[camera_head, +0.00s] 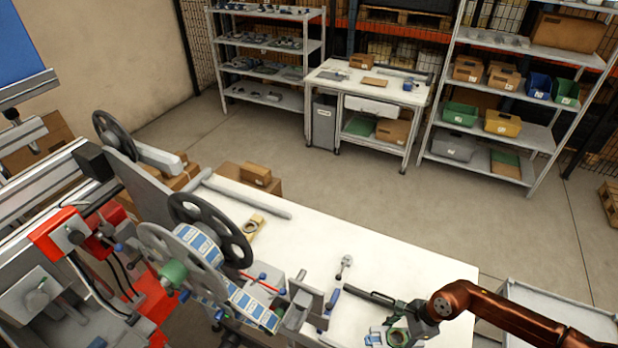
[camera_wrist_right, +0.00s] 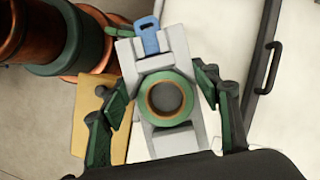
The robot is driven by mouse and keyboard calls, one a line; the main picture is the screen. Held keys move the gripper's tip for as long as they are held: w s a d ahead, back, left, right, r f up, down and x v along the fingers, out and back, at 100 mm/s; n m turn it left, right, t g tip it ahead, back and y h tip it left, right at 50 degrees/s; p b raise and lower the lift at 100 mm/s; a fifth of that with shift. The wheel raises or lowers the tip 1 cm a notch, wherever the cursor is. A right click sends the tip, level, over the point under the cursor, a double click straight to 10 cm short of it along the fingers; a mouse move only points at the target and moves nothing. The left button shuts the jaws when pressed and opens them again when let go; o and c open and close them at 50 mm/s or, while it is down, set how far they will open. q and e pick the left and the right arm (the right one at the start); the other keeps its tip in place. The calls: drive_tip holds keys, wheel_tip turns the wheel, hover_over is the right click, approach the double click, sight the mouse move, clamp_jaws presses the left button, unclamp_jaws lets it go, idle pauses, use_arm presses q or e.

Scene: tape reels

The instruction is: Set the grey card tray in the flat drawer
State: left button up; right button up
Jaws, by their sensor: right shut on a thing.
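My right gripper (camera_head: 396,328) reaches in from the right on a copper-coloured arm, over the front right of the white table. In the right wrist view its green-padded fingers (camera_wrist_right: 162,100) are shut on the sides of a light grey piece, which I take to be the grey card tray (camera_wrist_right: 185,50). A blue tab (camera_wrist_right: 150,38) shows at its far end, and a green-rimmed roll (camera_wrist_right: 183,83) lies on it. A flat white panel with a dark bar handle (camera_wrist_right: 268,66) lies to the right; it may be the flat drawer. My left gripper is out of view.
The white table (camera_head: 320,235) has a clear middle. Reel wheels (camera_head: 215,230) and a strip of blue labels (camera_head: 250,305) stand at its left. A tan board (camera_wrist_right: 88,118) lies left of the held piece. Shelves (camera_head: 265,45) and a workbench (camera_head: 365,85) stand behind.

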drive_tip(key=w+a+r+n+g+b, duration=0.1)
drive_tip(key=n, duration=0.2)
drive_tip(key=w+a+r+n+g+h+b, duration=0.1)
drive_tip(key=w+a+n, duration=0.1)
drive_tip(key=n, duration=0.1)
drive_tip(key=w+a+r+n+g+b, duration=0.1)
drive_tip(key=a+n, duration=0.1)
drive_tip(key=n, duration=0.2)
drive_tip(key=shift+w+a, duration=0.2)
drive_tip(key=shift+w, duration=0.05)
use_arm(q)
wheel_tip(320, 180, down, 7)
drive_tip(key=b, duration=0.3)
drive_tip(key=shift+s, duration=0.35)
use_arm(e)
wheel_tip(320, 180, up, 7)
drive_tip(key=w+a+n+g+h, duration=0.1)
drive_tip(key=a+n+h, duration=0.1)
drive_tip(key=n, duration=0.7)
drive_tip(key=shift+w+a+r+g+h, duration=0.2)
drive_tip(key=shift+w+a+g+h, duration=0.15)
drive_tip(key=shift+h, duration=0.45)
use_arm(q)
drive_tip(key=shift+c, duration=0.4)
